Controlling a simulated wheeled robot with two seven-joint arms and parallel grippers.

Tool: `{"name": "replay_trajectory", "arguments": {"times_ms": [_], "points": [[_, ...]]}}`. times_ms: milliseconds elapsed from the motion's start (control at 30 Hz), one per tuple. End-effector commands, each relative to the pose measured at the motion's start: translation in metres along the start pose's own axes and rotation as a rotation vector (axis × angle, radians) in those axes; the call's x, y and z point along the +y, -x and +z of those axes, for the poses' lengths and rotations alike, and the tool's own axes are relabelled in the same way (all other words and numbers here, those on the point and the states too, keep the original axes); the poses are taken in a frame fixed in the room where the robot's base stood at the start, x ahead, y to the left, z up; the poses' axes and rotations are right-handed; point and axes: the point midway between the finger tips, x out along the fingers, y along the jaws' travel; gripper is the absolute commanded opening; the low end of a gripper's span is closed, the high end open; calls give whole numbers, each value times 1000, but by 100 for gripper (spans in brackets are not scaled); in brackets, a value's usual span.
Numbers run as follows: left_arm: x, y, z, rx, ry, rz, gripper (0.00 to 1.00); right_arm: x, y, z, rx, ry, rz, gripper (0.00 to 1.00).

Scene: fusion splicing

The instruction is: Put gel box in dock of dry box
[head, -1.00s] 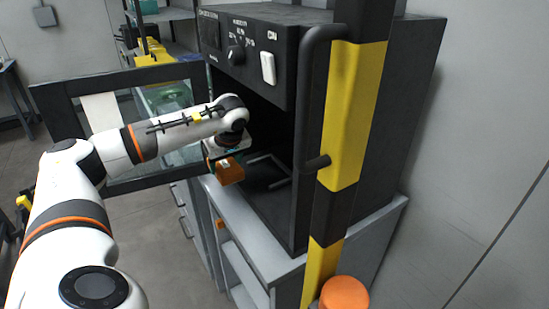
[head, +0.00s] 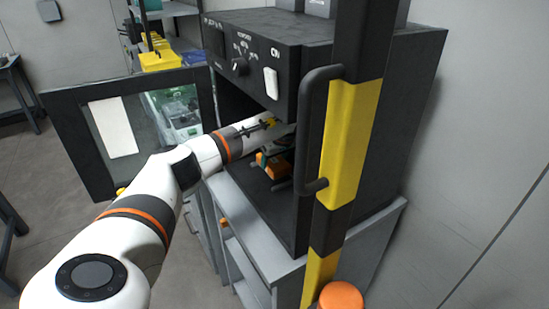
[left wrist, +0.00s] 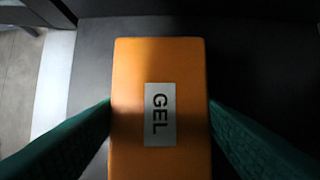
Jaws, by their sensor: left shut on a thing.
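The orange gel box (left wrist: 160,70) with a white GEL label fills the middle of the left wrist view. My left gripper (left wrist: 160,125) is shut on it, with a green finger pad on each side. In the head view the gel box (head: 273,167) is inside the dark dry box (head: 385,110), just behind its open front. My left gripper (head: 268,158) reaches in there, partly hidden by my arm and the dry box. The dock cannot be made out in the head view. My right gripper does not show.
The dry box's windowed door (head: 75,150) stands open at the left. A black and yellow post (head: 345,140) with a black handle stands in front at the right. A grey cabinet (head: 265,265) carries the dry box. Yellow bins (head: 158,60) are on a shelf behind.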

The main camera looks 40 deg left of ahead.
Motion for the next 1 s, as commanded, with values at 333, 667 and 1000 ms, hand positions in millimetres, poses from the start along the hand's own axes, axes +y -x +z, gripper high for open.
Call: {"name": "replay_trajectory", "arguments": {"times_ms": [333,667,1000], "points": [[0,-6,-2,-1,2,-1,27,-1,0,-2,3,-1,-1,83],[0,-15,-6,-1,1,-1,27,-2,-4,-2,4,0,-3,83],[0,-15,-6,-1,1,0,81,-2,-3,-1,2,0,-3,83]]}}
